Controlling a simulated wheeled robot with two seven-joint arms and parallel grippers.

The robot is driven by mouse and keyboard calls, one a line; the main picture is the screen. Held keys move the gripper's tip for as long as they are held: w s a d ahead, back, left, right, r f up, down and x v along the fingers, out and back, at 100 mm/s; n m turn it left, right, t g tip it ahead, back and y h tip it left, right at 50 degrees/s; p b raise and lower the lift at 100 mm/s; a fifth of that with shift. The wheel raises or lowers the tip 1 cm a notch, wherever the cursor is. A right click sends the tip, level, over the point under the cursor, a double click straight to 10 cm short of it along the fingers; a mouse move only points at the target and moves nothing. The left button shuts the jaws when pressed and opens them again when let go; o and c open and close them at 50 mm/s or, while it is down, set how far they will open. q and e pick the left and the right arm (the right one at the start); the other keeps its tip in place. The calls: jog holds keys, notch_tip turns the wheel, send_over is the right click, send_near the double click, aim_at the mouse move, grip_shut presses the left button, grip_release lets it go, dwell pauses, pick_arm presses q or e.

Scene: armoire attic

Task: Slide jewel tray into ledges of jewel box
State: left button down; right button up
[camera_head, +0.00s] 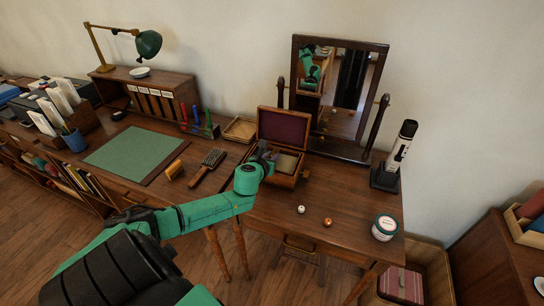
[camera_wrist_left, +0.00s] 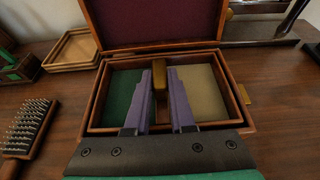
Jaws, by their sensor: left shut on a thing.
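The jewel box (camera_wrist_left: 239,100) stands open on the desk, its lid (camera_head: 283,130) raised at the back with a dark red lining. The jewel tray (camera_wrist_left: 203,88), with a green compartment on the left and a beige one on the right, sits within the box's walls. Whether it rests on the ledges cannot be told. My left gripper (camera_wrist_left: 163,80) is over the tray's middle, its purple fingers shut on the tray's brass-coloured handle (camera_wrist_left: 149,74). In the head view the left gripper (camera_head: 268,157) covers the left part of the tray. My right gripper is not in view.
A hairbrush (camera_head: 208,166) and an empty wooden tray (camera_head: 240,129) lie left of the box. A standing mirror (camera_head: 338,85) is behind it on the right.

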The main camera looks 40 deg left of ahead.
pick_arm(q)
jog(key=shift+f+b, duration=0.4)
jog(key=shift+f, duration=0.15)
jog(key=c, duration=0.7)
grip_release()
jog(key=shift+s, duration=0.15)
jog(key=p+v, duration=0.3)
jog(key=v, duration=1.1)
jog(key=shift+s+d+r, duration=0.1)
jog(key=shift+s, duration=0.05)
